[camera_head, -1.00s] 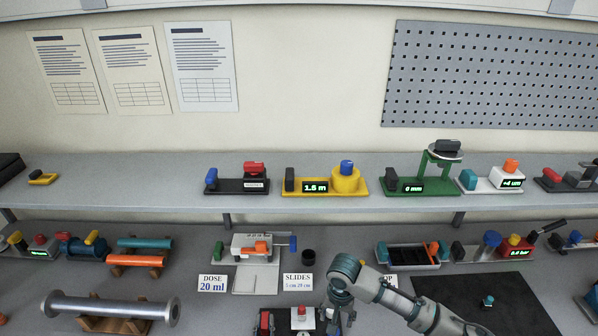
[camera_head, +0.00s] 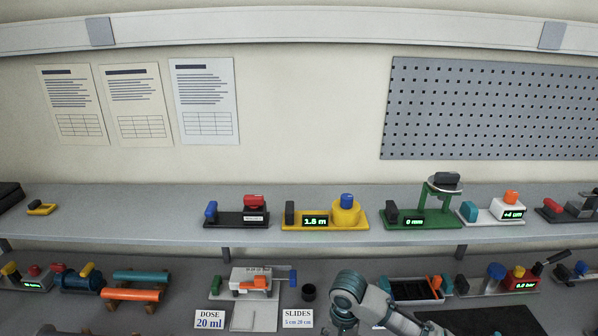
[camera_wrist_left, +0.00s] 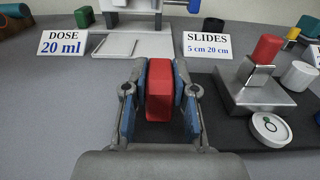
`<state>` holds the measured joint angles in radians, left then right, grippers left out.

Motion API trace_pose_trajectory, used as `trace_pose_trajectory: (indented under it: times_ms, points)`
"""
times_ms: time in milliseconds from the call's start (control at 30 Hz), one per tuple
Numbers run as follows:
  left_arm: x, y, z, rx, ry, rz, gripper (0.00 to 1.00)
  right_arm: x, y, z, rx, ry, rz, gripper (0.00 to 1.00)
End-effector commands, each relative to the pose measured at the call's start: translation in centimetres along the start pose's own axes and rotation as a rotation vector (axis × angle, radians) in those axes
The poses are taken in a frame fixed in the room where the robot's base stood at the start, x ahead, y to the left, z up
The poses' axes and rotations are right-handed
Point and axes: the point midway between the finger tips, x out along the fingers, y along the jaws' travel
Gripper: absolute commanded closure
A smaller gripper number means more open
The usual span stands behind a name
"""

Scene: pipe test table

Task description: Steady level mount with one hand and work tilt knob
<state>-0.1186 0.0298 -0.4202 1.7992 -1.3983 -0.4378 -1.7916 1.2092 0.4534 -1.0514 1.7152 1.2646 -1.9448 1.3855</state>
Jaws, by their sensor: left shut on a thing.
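In the left wrist view my left gripper (camera_wrist_left: 160,108) is shut on an upright red block (camera_wrist_left: 158,85), with one blue-padded finger on each side. Right of it on a dark base (camera_wrist_left: 225,128) stands a metal block (camera_wrist_left: 262,88) with a red knob (camera_wrist_left: 267,50) on top. A round white dial with a green centre (camera_wrist_left: 270,127), like a bubble level, lies in front of that block. The head view does not show my left gripper or this mount. My right arm (camera_head: 352,296) reaches down at the bottom edge there; its fingers are cut off.
Signs reading DOSE 20 ml (camera_head: 209,319) and SLIDES 5 cm 20 cm (camera_head: 298,319) stand on the bench, beside a white slide device (camera_head: 250,279). A black cup (camera_head: 308,292) stands near it. A raised shelf (camera_head: 140,215) behind holds several small devices.

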Motion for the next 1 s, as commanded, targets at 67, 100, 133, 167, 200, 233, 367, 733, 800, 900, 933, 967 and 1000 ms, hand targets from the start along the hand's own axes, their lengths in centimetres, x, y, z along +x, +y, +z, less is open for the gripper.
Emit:
trace_pose_trajectory:
  times_ms: [67, 100, 133, 167, 200, 233, 367, 733, 800, 900, 933, 967, 1000]
  points:
    - [0.0, 0.0, 0.0, 0.0, 0.0, 0.0, 0.66, 0.0, 0.0, 0.0, 0.0, 0.0, 0.0, 0.35]
    - [0.0, 0.0, 0.0, 0.0, 0.0, 0.0, 0.56, 0.0, 0.0, 0.0, 0.0, 0.0, 0.0, 0.35]
    - [0.0, 0.0, 0.0, 0.0, 0.0, 0.0, 0.48, 0.0, 0.0, 0.0, 0.0, 0.0, 0.0, 0.35]
    - [0.0, 0.0, 0.0, 0.0, 0.0, 0.0, 0.44, 0.0, 0.0, 0.0, 0.0, 0.0, 0.0, 0.35]
    - [0.0, 0.0, 0.0, 0.0, 0.0, 0.0, 0.44, 0.0, 0.0, 0.0, 0.0, 0.0, 0.0, 0.35]
    - [0.0, 0.0, 0.0, 0.0, 0.0, 0.0, 0.44, 0.0, 0.0, 0.0, 0.0, 0.0, 0.0, 0.35]
    - [0.0, 0.0, 0.0, 0.0, 0.0, 0.0, 0.44, 0.0, 0.0, 0.0, 0.0, 0.0, 0.0, 0.35]
    - [-4.2, 0.0, -0.2, 0.0, 0.003, -0.001, 0.44, 0.0, 0.0, 0.0, 0.0, 0.0, 0.0, 0.35]
    - [-5.9, 0.0, -0.2, 0.001, 0.004, -0.001, 0.44, 0.0, 0.0, 0.0, 0.0, 0.0, 0.0, 0.35]
    - [-8.1, 0.0, -0.2, 0.002, 0.004, -0.001, 0.44, 0.0, 0.0, 0.0, 0.0, 0.0, 0.0, 0.35]
    - [-8.7, 0.0, -0.2, 0.001, 0.004, -0.001, 0.44, 0.0, 0.0, 0.0, 0.0, 0.0, 0.0, 0.35]
    - [-9.2, 0.0, -0.2, 0.002, 0.003, -0.001, 0.44, 0.0, 0.0, 0.0, 0.0, 0.0, 0.0, 0.35]
    - [-9.8, 0.0, -0.2, 0.002, 0.004, -0.001, 0.44, 0.1, 0.0, 0.0, 0.0, 0.0, 0.0, 0.35]
